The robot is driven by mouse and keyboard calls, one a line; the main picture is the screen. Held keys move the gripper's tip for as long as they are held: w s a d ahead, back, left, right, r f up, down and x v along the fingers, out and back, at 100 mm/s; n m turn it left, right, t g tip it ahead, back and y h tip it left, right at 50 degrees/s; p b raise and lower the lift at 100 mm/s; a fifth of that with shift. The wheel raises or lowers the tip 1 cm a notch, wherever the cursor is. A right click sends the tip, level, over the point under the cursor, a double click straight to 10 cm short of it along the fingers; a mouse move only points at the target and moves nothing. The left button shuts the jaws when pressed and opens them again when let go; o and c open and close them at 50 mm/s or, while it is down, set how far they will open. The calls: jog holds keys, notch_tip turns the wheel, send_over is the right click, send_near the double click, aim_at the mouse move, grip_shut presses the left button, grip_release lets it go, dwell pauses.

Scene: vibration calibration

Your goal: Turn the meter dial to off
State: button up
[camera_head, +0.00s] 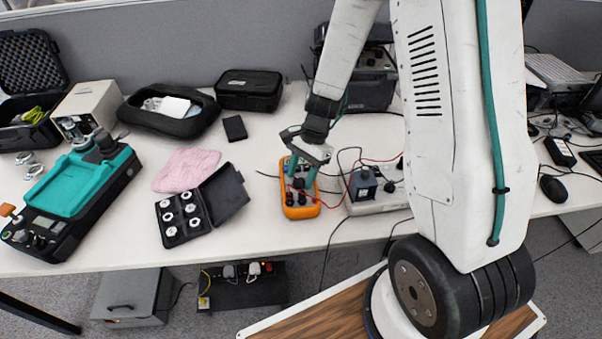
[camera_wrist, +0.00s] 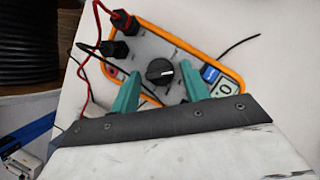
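The orange multimeter (camera_head: 299,211) lies on the white table below my gripper (camera_head: 303,172). In the wrist view the meter (camera_wrist: 228,74) shows a grey face with a black round dial (camera_wrist: 160,72) that carries a white pointer mark. My gripper (camera_wrist: 160,92) is open, with one teal finger on each side of the dial and a gap to it. The fingertips are over the meter's face; whether they touch it I cannot tell. Black and red leads are plugged into the meter's jacks (camera_wrist: 122,22). In the head view the fingers hide the dial.
A grey box with a dark block (camera_head: 362,184) and red and black leads stands right of the meter. An open black case of weights (camera_head: 185,218), a pink cloth (camera_head: 187,170) and a teal instrument (camera_head: 75,190) lie to the left. Bare table is in front of the meter.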

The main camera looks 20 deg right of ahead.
jog(key=c, duration=0.7)
jog(key=shift+o, duration=0.2)
jog(key=shift+n, duration=0.3)
jog(key=n+g+h, duration=0.1)
jog(key=n, duration=0.2)
jog(key=shift+w, duration=0.15)
jog(key=shift+a+n+g+h, duration=0.15)
jog(key=shift+n+g+h, duration=0.35)
jog(key=shift+n, duration=1.6)
jog(key=o, duration=1)
jog(key=shift+c, duration=0.2)
